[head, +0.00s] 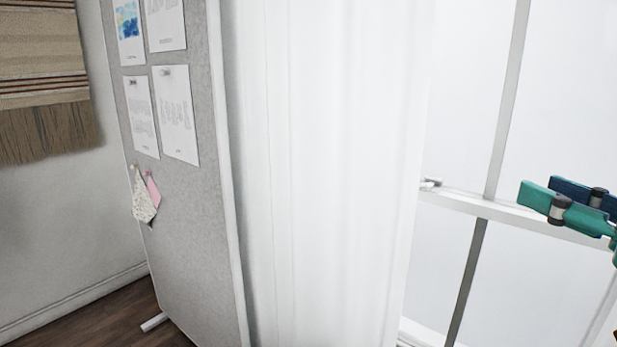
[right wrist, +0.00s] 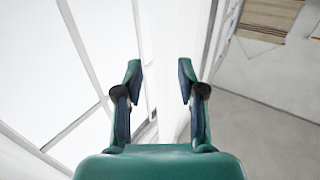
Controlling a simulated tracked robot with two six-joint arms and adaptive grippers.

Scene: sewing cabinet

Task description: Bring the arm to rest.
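My right gripper (head: 565,197) shows at the right edge of the head view, green and dark blue, raised in front of the window. In the right wrist view its two fingers (right wrist: 160,78) stand apart with a clear gap and nothing between them. It is open and empty. Its arm is mostly out of the head view. My left gripper is not in view in either frame.
A white curtain (head: 330,170) hangs beside the window frame (head: 500,211). A grey pinboard (head: 200,230) with papers and cloth scraps stands left of it. A woven hanging (head: 40,80) is on the wall at the far left. Bare wooden floor (head: 110,322) shows below.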

